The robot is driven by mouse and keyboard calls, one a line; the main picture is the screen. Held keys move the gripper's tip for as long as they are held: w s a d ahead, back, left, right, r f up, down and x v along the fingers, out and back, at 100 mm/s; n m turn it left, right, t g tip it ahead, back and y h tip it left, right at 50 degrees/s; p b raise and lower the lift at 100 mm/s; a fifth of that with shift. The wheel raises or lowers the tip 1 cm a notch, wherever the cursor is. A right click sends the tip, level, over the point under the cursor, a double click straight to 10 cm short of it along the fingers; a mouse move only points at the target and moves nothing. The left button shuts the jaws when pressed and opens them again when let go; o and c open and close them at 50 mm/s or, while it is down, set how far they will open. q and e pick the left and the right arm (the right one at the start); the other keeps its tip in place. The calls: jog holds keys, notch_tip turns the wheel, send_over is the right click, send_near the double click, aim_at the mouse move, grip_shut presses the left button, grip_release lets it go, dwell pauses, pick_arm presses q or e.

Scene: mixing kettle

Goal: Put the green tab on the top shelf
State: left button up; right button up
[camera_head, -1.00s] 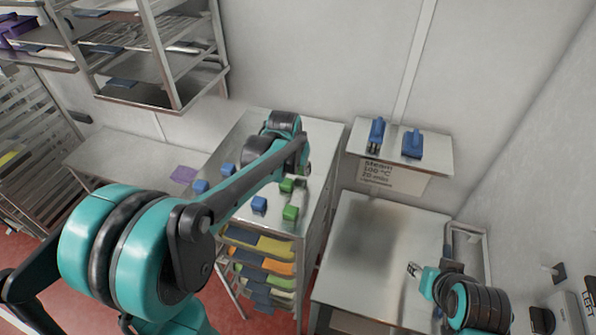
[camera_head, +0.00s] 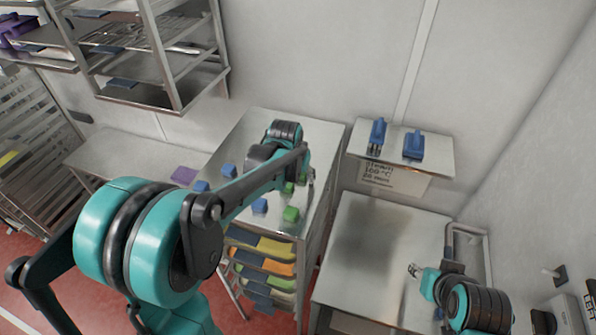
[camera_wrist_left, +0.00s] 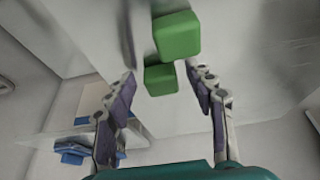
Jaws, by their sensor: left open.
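Two green tabs stand on the steel top of the cabinet in the head view, the near one (camera_head: 291,214) in plain sight and the far one (camera_head: 289,187) partly hidden by my left arm. In the left wrist view, one green tab (camera_wrist_left: 160,79) shows between my open left fingers (camera_wrist_left: 160,73), with the other green tab (camera_wrist_left: 177,36) just above it in the picture. I cannot tell whether the fingers touch it. My left gripper (camera_head: 309,176) is small and partly hidden in the head view. My right gripper (camera_head: 414,270) hangs over the lower steel table, apart from the tabs.
Several blue tabs (camera_head: 260,206) stand on the cabinet top (camera_head: 250,130). Coloured pieces (camera_head: 275,247) fill the slots below. A wall shelf (camera_head: 441,163) holds two blue-handled items. A multi-level rack (camera_head: 160,66) is at upper left. The lower table (camera_head: 370,235) is mostly clear.

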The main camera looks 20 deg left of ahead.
pick_arm(q)
jog(key=v, duration=1.1)
jog(key=s+f+t, duration=0.1)
jog(key=s+f, duration=0.2)
jog(key=s, duration=0.6)
jog(key=s+f+t, duration=0.1)
jog(key=s+f, duration=0.2)
jog(key=s, duration=0.7)
jog(key=shift+d+t+b, duration=0.3)
jog(key=shift+d+b, duration=0.05)
jog(key=shift+d, duration=0.05)
